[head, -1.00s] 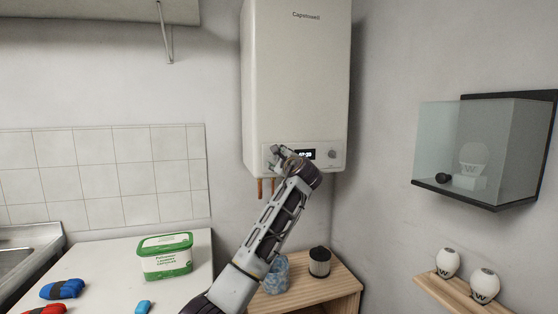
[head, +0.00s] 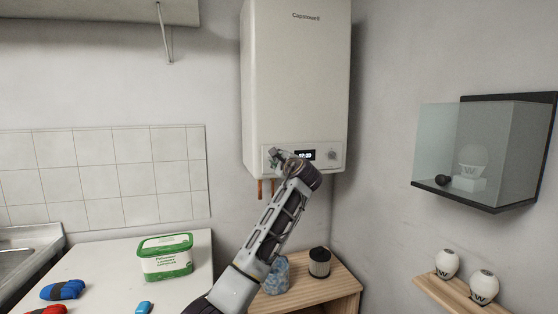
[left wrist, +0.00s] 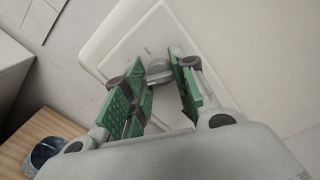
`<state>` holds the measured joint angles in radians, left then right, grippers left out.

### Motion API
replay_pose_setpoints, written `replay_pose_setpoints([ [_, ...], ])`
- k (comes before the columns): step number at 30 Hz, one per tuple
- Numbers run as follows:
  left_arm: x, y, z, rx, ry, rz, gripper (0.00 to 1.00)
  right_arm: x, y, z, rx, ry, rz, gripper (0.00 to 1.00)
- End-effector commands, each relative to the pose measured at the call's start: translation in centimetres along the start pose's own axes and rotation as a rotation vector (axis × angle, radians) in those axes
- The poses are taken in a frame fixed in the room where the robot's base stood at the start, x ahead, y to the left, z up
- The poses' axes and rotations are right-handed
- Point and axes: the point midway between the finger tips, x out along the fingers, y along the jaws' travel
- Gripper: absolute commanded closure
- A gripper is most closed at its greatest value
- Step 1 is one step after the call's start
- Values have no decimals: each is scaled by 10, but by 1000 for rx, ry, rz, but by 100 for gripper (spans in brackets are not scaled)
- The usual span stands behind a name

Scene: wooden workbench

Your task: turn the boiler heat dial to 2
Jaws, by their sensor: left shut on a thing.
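The white boiler (head: 294,75) hangs on the wall, with a control panel (head: 325,166) at its bottom edge. The panel has a small lit display (head: 305,155) and a grey knob (head: 332,155) at its right. My left gripper (head: 275,155) is at the panel's left end and hides that part in the head view. In the left wrist view, a round grey dial (left wrist: 159,71) sits between the green finger pads of my left gripper (left wrist: 163,85), which is shut on it. I cannot read the dial's marks. My right gripper is not in view.
Copper pipes (head: 260,188) hang below the boiler. A wooden shelf unit (head: 335,290) under it bears a dark-lidded jar (head: 319,262) and a bluish container (head: 277,276). A white-green tub (head: 165,258) stands on the counter at left. A glass case (head: 440,150) hangs at right.

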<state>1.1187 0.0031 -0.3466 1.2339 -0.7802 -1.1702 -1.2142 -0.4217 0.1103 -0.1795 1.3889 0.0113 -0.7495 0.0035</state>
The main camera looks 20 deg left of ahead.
Motion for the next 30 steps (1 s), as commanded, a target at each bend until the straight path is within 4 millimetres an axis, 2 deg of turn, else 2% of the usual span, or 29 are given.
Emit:
replay_pose_setpoints([
  [3,0,0,0,-62,0,4,97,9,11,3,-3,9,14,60],
  [15,0,1,-1,-368,2,4,97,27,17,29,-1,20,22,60],
  [30,0,3,-2,-787,1,5,97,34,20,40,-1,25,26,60],
])
